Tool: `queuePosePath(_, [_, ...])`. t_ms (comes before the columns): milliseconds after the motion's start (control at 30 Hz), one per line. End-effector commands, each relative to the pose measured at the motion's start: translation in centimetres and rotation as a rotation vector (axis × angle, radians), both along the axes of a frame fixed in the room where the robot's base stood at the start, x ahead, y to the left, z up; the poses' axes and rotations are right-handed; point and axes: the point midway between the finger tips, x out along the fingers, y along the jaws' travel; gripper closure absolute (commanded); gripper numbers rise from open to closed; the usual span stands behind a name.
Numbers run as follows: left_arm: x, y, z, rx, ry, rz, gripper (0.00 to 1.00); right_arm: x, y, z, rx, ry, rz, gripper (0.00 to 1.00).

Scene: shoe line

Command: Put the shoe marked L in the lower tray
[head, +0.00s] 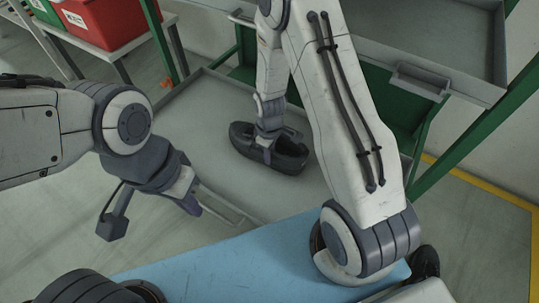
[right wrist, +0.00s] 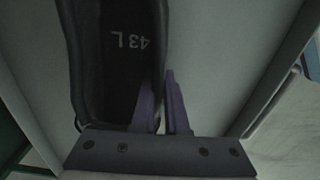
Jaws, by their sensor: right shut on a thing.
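A black shoe (head: 286,157) is over the grey lower tray (head: 205,110), inside its outline. I cannot tell whether its sole rests on the tray. In the right wrist view the insole of this shoe (right wrist: 117,70) reads "43 L". My right gripper (head: 267,150) is shut on the shoe's side wall. The purple fingers (right wrist: 163,105) straddle that wall, one inside the opening and one outside. My left gripper (head: 191,205) is empty near the tray's front handle, away from the shoe. Its finger gap is not clear.
An upper grey tray (head: 430,40) sits in the green rack above at right. A blue surface (head: 220,262) lies in front, with a black object (head: 426,262), perhaps another shoe, at its right end. Red (head: 105,20) and green bins stand on a table at back left.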

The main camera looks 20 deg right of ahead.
Motion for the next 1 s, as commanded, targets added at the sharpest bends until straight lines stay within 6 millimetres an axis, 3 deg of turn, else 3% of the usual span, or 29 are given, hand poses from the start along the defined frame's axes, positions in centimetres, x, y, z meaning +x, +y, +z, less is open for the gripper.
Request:
queuePosePath(33, [0.0, 0.0, -0.1, 0.0, 0.0, 0.0, 1.0, 0.0, 0.0, -0.2, 0.0, -0.001, 0.0, 1.0])
queuePosePath(67, [0.0, 0.0, -0.1, 0.0, 0.0, 0.0, 1.0, 0.0, 0.0, -0.2, 0.0, 0.0, 0.0, 0.77])
queuePosePath(100, [0.0, 0.0, 0.0, 0.0, 0.0, 0.0, 1.0, 0.0, 0.0, -0.1, 0.0, 0.0, 0.0, 0.62])
queuePosePath(133, [0.0, 0.0, 0.0, 0.0, 0.0, 0.0, 1.0, 0.0, 0.0, -0.1, 0.0, 0.0, 0.0, 0.59])
queuePosePath(433, [0.0, 0.0, 0.0, 0.0, 0.0, 0.0, 1.0, 0.0, 0.0, 0.0, 0.0, 0.0, 0.0, 0.59])
queuePosePath(533, [0.0, 0.0, 0.5, 0.0, 0.0, 0.0, 1.0, 0.0, 0.0, 0.8, 0.0, -0.001, 0.0, 0.59])
queuePosePath(1000, [0.0, 0.0, 5.3, 0.0, 0.0, 0.0, 1.0, 0.0, 0.0, 10.2, 0.001, -0.002, 0.0, 0.59])
